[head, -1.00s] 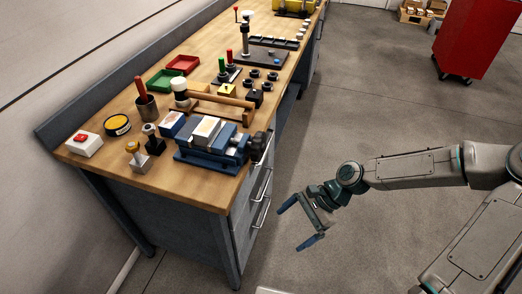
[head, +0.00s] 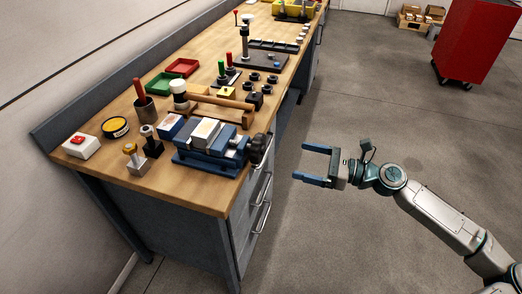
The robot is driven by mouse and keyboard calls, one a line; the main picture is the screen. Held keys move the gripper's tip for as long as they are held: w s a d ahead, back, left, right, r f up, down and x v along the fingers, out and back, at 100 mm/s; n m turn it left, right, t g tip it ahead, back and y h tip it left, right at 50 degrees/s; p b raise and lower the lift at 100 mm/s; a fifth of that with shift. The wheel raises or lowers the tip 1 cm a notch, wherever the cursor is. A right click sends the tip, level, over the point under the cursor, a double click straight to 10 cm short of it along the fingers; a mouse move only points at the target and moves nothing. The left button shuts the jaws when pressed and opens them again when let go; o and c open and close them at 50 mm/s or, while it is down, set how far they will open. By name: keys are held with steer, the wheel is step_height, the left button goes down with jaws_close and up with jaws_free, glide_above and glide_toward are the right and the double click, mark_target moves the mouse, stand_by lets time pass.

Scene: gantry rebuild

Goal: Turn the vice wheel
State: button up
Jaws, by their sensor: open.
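The blue vice (head: 208,146) sits near the front right edge of the wooden workbench, with a pale block (head: 205,131) at its top. Its dark vice wheel (head: 258,147) is on the right side, overhanging the bench edge above the drawers. My gripper (head: 311,163) is open and empty over the floor to the right of the wheel in the picture. Its two blue fingers point left, toward the wheel, with a clear gap between them and it.
The workbench (head: 200,195) holds a mallet (head: 220,101), a red-button box (head: 81,146), a yellow-topped round tin (head: 115,127) and small trays. Drawer handles (head: 262,186) stick out below the wheel. A red cabinet (head: 478,40) stands far right; the floor between is clear.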

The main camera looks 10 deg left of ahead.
mark_target(262, 151)
steer(key=a, duration=0.4)
steer(key=a+p, duration=0.1)
steer(key=a, duration=0.3)
steer(key=w+a+p, duration=0.1)
steer(key=a, duration=0.4)
steer(key=c, duration=1)
